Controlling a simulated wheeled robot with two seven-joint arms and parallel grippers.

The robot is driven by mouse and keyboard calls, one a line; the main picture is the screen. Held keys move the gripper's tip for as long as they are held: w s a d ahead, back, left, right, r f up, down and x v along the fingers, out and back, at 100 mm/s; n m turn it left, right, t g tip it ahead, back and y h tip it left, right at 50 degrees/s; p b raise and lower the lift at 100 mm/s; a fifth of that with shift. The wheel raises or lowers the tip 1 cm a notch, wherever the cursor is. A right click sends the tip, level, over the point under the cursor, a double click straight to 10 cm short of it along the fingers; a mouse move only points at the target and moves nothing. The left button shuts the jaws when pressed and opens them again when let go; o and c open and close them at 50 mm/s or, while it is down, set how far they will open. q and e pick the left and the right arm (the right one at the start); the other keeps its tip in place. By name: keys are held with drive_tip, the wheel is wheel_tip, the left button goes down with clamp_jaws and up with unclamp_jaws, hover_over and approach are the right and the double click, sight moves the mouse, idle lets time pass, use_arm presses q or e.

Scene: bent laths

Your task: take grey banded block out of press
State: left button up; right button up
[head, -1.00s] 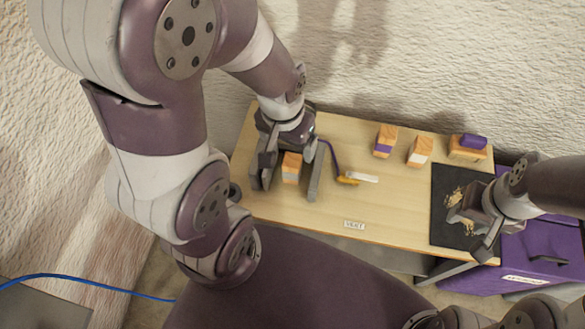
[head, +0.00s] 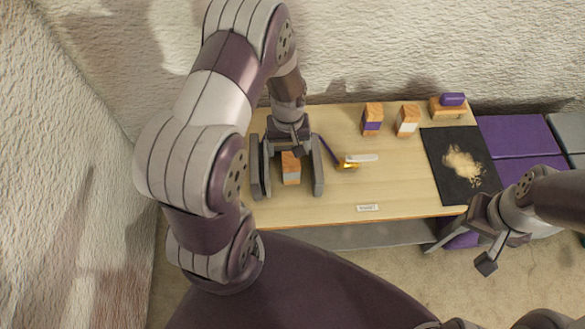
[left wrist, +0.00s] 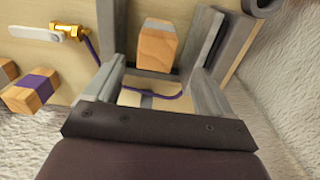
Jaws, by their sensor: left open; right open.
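The grey banded block (head: 291,170), wooden with a grey band, stands at the left of the table. It also shows in the left wrist view (left wrist: 157,48). My left gripper (head: 288,178) is open, with its fingers apart on either side of the block. Grey upright parts (left wrist: 200,40) stand close to the block in the left wrist view; I cannot clearly tell press from fingers there. A brass valve with a white handle (head: 360,158) and a purple hose is right of the press area. My right gripper (head: 466,243) is open and empty off the table's front right.
A purple banded block (head: 372,120), a white banded block (head: 407,121) and a wooden block with a purple piece on top (head: 448,106) stand along the back. A dark mat (head: 440,160) with sawdust-like crumbs lies at right. The table's front middle (head: 380,192) is clear, beside a small label.

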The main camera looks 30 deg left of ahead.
sight(291, 166)
use_arm(q)
drive_tip(key=f, duration=1)
drive_tip(key=shift+w+d+b, duration=0.1)
drive_tip(key=shift+d+b, duration=0.2)
drive_tip(key=shift+r, duration=0.1)
drive_tip(key=c, duration=1.2)
